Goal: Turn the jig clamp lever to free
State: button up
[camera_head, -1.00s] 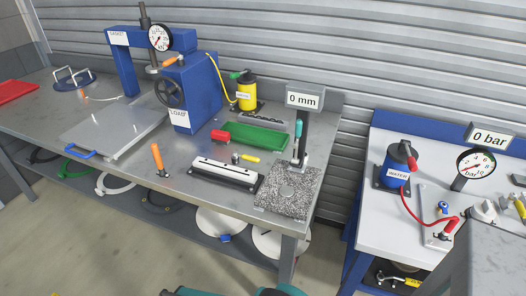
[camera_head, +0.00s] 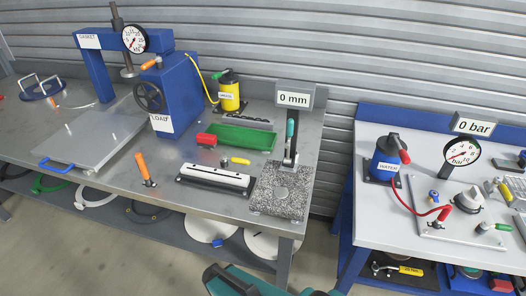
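No label marks the jig clamp lever, and I cannot tell which handle it is. An orange-handled lever (camera_head: 145,168) stands tilted near the front edge of the left bench. On the right bench, a grey plate (camera_head: 425,225) carries a red-handled lever (camera_head: 443,214), a blue knob (camera_head: 434,196) and a green-handled part (camera_head: 486,227). A yellow-handled part (camera_head: 505,190) is beside them at the right edge. A teal and dark part of my own arm shows at the bottom. My gripper's fingers are not in view.
The left bench holds a blue press (camera_head: 170,95), a green tray (camera_head: 238,138), a black-and-white bar (camera_head: 215,180) and a speckled block (camera_head: 282,190) with a gauge post. A blue water pump (camera_head: 388,165) and pressure gauge (camera_head: 461,153) stand on the right bench. A floor gap separates the benches.

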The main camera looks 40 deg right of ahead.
aim_at(224, 159)
jog(key=z, duration=0.75)
jog(key=k, duration=1)
jog(key=u, duration=0.05)
jog(key=i, duration=0.9)
jog(key=z, duration=0.05)
